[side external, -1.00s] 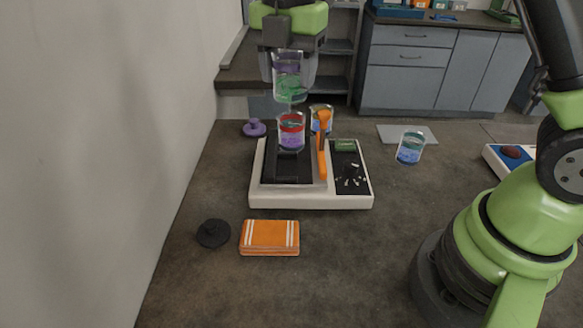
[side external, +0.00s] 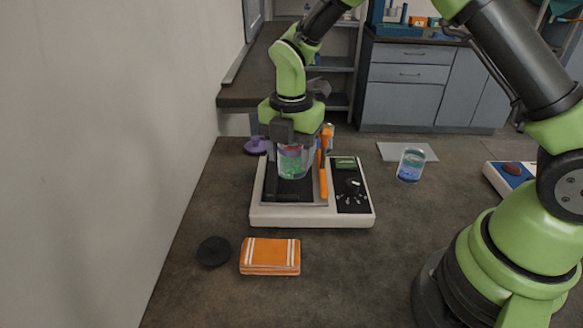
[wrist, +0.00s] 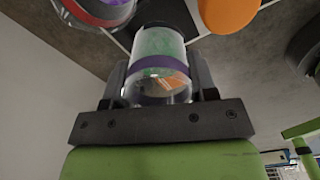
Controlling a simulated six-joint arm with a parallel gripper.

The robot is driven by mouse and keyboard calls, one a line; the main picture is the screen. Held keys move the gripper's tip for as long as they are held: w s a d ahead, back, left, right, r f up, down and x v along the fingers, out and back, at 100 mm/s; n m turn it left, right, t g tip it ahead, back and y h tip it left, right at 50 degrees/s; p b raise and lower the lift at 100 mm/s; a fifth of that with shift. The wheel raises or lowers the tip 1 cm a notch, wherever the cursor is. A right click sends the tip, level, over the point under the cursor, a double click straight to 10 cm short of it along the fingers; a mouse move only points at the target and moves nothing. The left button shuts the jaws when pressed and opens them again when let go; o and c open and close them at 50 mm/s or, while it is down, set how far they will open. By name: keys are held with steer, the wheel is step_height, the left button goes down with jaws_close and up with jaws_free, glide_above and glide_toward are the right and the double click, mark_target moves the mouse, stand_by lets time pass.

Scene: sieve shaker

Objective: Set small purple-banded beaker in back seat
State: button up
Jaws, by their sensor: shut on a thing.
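The small purple-banded beaker with green contents (side external: 293,168) is upright between the fingers of my gripper (side external: 290,140), over the shaker's black plate. In the wrist view, its purple band (wrist: 158,64) shows between the two fingers of my gripper (wrist: 158,88). The white-framed shaker (side external: 310,218) has an orange upright bar (side external: 324,178) just right of the beaker. A red-banded beaker with purple contents (wrist: 100,10) shows beside it in the wrist view; in the side view it is mostly hidden. I cannot tell whether the held beaker's base touches the plate.
A beaker with blue liquid (side external: 411,166) stands right of the shaker by a grey flat sheet (side external: 428,153). An orange striped block (side external: 270,257) and a black round lid (side external: 213,252) lie in front. A purple lid (side external: 256,146) lies behind left.

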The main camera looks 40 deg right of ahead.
mark_target(292, 169)
steer(key=shift+f, duration=1.75)
steer(key=o, duration=1)
steer(key=shift+f, duration=0.1)
steer(key=shift+c, duration=0.2)
